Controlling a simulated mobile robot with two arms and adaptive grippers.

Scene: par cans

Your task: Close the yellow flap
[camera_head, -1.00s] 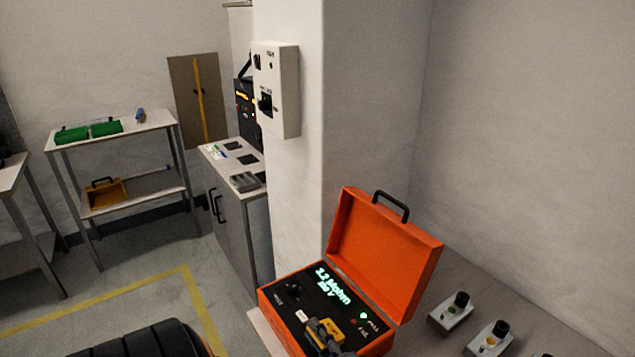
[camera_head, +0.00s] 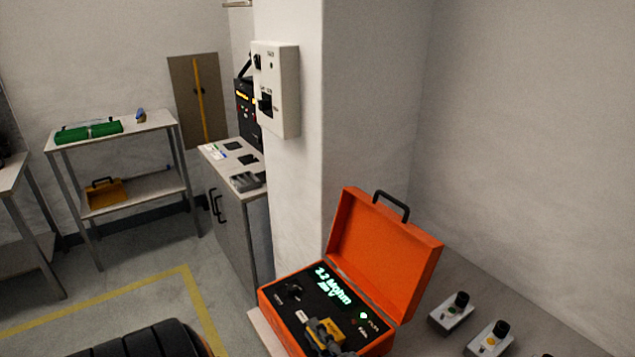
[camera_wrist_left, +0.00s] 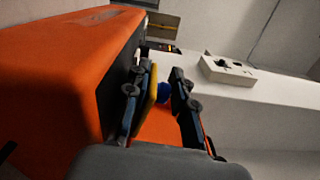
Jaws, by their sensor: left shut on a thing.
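The yellow flap (camera_head: 328,330) is on the dark panel of the orange case (camera_head: 392,252), near the panel's front edge. In the wrist view the flap (camera_wrist_left: 153,88) stands on edge between my fingers, against the left one. My left gripper (camera_head: 320,335) is at the flap and partly covers it in the head view. The flap's hinge is hidden. My right gripper is not in view.
The case lid stands open behind the panel, beside a white wall column. Two small boxes with black knobs (camera_head: 462,300) (camera_head: 501,329) stand to the right on the grey bench (camera_head: 555,330). A white switch box (camera_head: 287,90) hangs on the column.

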